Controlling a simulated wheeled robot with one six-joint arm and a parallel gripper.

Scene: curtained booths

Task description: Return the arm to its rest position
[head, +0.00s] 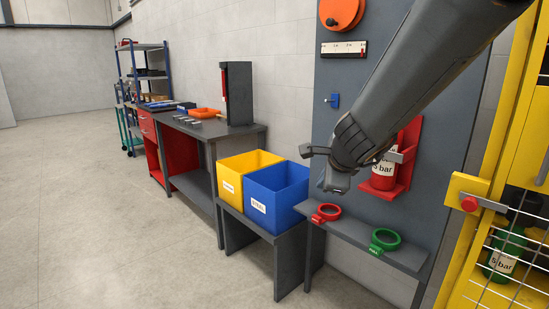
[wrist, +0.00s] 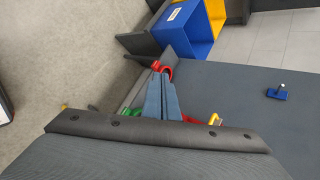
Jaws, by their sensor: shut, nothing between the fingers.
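My gripper (head: 335,181) hangs at the end of my dark grey arm (head: 415,85), which reaches in from the upper right in the head view. In the wrist view its two blue-grey fingers (wrist: 160,82) are together, with nothing between them. It appears in front of the grey back panel, above the shelf with the red ring (head: 326,213) and the green ring (head: 385,240). A red bottle labelled 5 bar (head: 384,174) sits in a red wall holder just right of it, partly hidden by my arm.
A blue bin (head: 277,196) and a yellow bin (head: 228,187) stand on a low stand left of the gripper. A workbench (head: 190,128) and shelf rack are further back. A yellow cage (head: 470,225) with a green bottle is at right. The floor at left is clear.

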